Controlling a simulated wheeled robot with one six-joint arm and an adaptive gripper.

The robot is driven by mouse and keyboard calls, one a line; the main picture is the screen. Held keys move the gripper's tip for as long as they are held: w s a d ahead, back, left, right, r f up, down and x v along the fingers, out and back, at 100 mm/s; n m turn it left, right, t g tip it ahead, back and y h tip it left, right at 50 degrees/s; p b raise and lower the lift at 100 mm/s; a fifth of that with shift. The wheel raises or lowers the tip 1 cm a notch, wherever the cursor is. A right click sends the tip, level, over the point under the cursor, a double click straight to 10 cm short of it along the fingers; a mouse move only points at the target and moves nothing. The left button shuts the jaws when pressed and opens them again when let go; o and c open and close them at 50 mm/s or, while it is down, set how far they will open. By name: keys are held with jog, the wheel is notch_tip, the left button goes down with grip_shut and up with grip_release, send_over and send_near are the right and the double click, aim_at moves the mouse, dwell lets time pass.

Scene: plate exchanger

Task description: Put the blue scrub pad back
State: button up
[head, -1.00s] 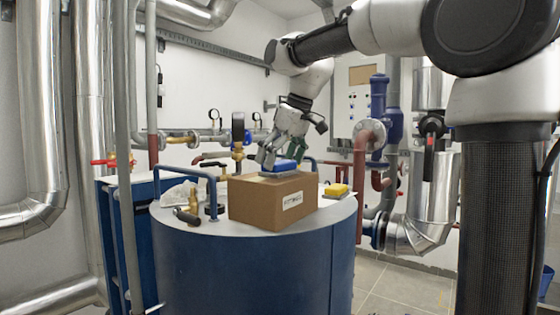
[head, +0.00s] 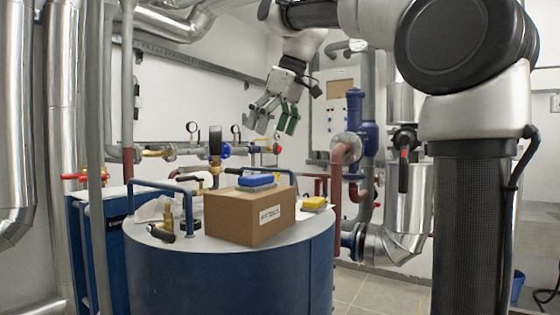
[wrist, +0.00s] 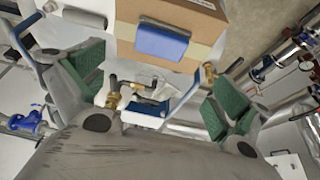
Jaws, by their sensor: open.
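The blue scrub pad (head: 256,180) lies flat on top of the cardboard box (head: 232,222), which stands on the round blue drum's light top. The pad also shows in the wrist view (wrist: 161,43), on the box's taped top (wrist: 203,14). My gripper (head: 274,117) is above the pad and a little to its right, clear of it, with its fingers spread and nothing between them. In the wrist view its green-padded fingers (wrist: 160,98) stand wide apart.
A brass valve fitting (head: 168,220) and blue handrails (head: 188,205) stand at the left. Pipes and gauges (head: 191,127) are behind. The air above the box is free.

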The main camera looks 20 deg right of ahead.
jog(key=s+d+f+m+h, duration=0.1)
jog(key=s+d+f+m, duration=0.2)
jog(key=s+d+f, duration=0.3)
jog(key=s+d+f+m+h, duration=0.1)
jog(key=s+d+f+m, duration=0.3)
jog(key=s+f, duration=1.2)
notch_tip(320, 180, down, 7)
jog(key=shift+s+d+f+t+h, duration=0.1)
jog(key=shift+s+d+t+h, duration=0.25)
jog(key=shift+d, duration=0.75)
